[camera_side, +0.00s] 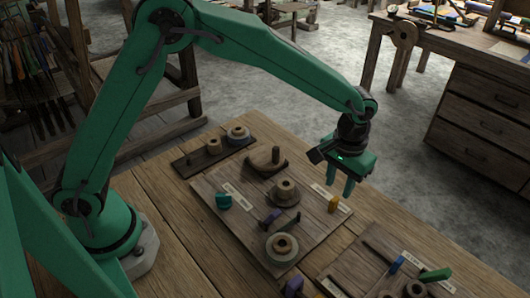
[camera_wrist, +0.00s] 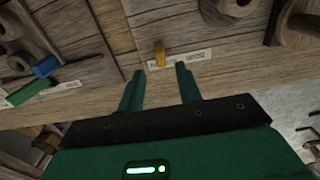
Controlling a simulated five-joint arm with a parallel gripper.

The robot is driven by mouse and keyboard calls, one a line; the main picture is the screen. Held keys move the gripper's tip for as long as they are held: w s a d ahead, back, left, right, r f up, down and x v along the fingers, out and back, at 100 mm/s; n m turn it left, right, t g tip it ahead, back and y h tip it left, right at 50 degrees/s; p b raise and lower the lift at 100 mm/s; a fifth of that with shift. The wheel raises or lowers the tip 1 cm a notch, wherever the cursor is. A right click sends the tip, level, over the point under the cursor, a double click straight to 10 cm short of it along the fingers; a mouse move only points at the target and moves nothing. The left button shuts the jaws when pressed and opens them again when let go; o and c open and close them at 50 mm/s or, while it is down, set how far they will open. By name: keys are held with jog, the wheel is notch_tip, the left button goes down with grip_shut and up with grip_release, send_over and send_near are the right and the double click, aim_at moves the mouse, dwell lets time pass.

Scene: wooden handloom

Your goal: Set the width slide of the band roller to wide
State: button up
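A small yellow slide knob (camera_side: 334,204) stands by a pale label strip (camera_side: 331,198) at the right edge of the middle wooden board (camera_side: 232,228). In the wrist view the yellow knob (camera_wrist: 160,54) is just beyond the gap between my fingertips, by the label strip (camera_wrist: 190,58). The lettering is too small to read surely, so I cannot tell which end is wide. My gripper (camera_side: 341,189) is open and empty, fingers pointing down, close to the yellow knob. In the wrist view its fingertips (camera_wrist: 160,69) are apart with nothing between them.
Another board (camera_side: 352,262) at lower right carries a blue knob (camera_side: 397,264) and green knob (camera_side: 436,274). A dark rack with rollers (camera_side: 213,146) is behind.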

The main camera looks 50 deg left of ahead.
aim_at(335, 198)
jog(key=shift+f, duration=3.55)
grip_shut()
